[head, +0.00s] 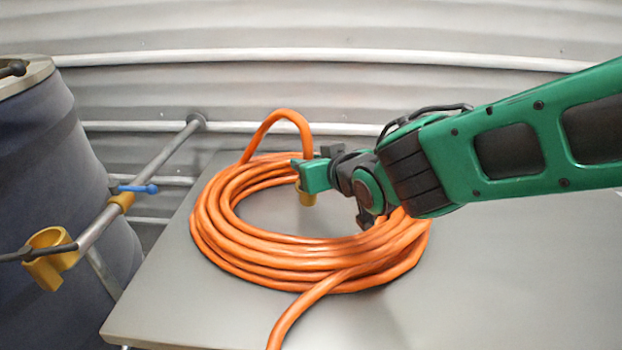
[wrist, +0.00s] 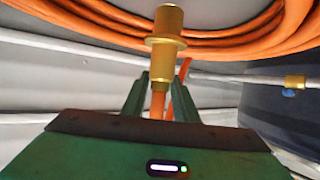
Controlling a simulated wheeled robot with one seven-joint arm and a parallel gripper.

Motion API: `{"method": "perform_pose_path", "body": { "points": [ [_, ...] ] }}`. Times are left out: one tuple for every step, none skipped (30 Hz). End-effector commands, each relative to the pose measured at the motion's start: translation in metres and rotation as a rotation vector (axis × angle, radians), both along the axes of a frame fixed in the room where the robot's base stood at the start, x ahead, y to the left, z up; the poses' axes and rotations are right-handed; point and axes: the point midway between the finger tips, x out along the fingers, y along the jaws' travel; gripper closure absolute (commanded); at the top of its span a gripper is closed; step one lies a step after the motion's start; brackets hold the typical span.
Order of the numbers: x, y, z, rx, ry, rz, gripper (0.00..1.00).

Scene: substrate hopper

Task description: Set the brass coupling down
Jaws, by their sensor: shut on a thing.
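The brass coupling (head: 306,196) shows just below my gripper (head: 311,177) in the head view, partly hidden by it. In the wrist view the coupling (wrist: 166,35) is a gold cylinder with a wider collar, sticking out past the green fingers of my gripper (wrist: 162,82). The fingers are shut on the coupling's hose end. An orange hose (head: 287,113) arches up from the coil to my gripper. The coupling hangs within the ring of the coil, apparently above the table; the exact gap is unclear.
The coiled orange hose (head: 250,252) lies on the grey table (head: 500,290), which is bare to the right. At left stand a dark blue drum (head: 45,160), a metal pipe (head: 155,175) with a blue-handled valve (head: 140,189), and a yellow holder (head: 48,258). A corrugated wall (head: 300,30) closes the back.

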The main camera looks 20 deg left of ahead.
Motion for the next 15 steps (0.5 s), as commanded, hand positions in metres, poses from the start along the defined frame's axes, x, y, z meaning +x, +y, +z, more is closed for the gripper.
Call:
{"method": "perform_pose_path", "body": {
  "points": [
    [0.007,0.003,-0.005,0.000,0.001,-0.001,1.00],
    [0.010,0.004,-0.006,0.000,0.000,-0.001,1.00],
    [0.013,0.005,-0.008,0.001,0.000,0.000,1.00],
    [0.015,0.006,-0.009,0.001,0.000,0.000,1.00],
    [0.016,0.007,-0.010,0.001,0.000,0.000,1.00],
    [0.018,0.007,-0.011,0.001,-0.001,0.000,1.00],
    [0.018,0.007,-0.012,0.001,0.000,0.001,1.00],
    [0.018,0.007,-0.014,0.000,0.000,0.001,1.00],
    [0.018,0.008,-0.018,0.000,0.001,0.001,1.00],
    [0.018,0.008,-0.022,-0.001,0.000,0.001,1.00],
    [0.018,0.008,-0.026,-0.001,0.000,0.001,1.00],
    [0.018,0.007,-0.033,-0.002,0.002,0.001,1.00],
    [0.018,0.008,-0.037,-0.002,0.001,0.001,1.00],
    [0.018,0.008,-0.041,-0.002,0.001,0.003,1.00],
    [0.018,0.008,-0.045,-0.002,0.001,0.003,1.00]
  ]
}}
